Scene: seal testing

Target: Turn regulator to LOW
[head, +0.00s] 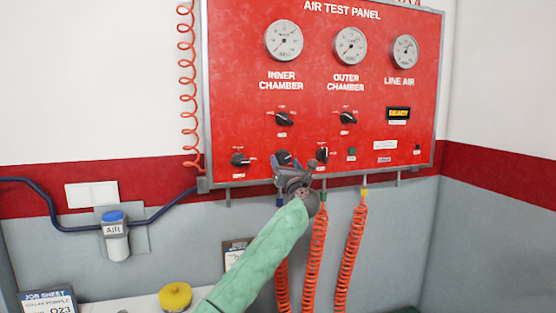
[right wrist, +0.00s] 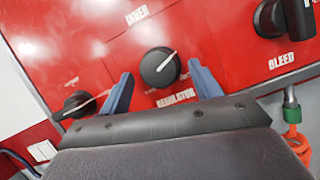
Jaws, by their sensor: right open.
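The regulator is a round black knob (right wrist: 158,67) on the red air test panel (head: 225,75), with the word REGULATOR below it in the right wrist view. Its white pointer line points to the upper right there. In the head view the knob (head: 283,156) is partly hidden by my right gripper (head: 289,168). My right gripper is open, with one blue-grey finger on each side of the knob in the wrist view (right wrist: 160,74). Whether the fingers touch the knob I cannot tell. No LOW mark is readable. My left gripper is not in view.
The bleed knob (right wrist: 284,18) is right of the regulator, and another black knob (right wrist: 77,103) is to its left. Orange coiled hoses (head: 351,250) hang below the panel. A yellow round object (head: 175,296) and a job sheet (head: 48,302) are at lower left.

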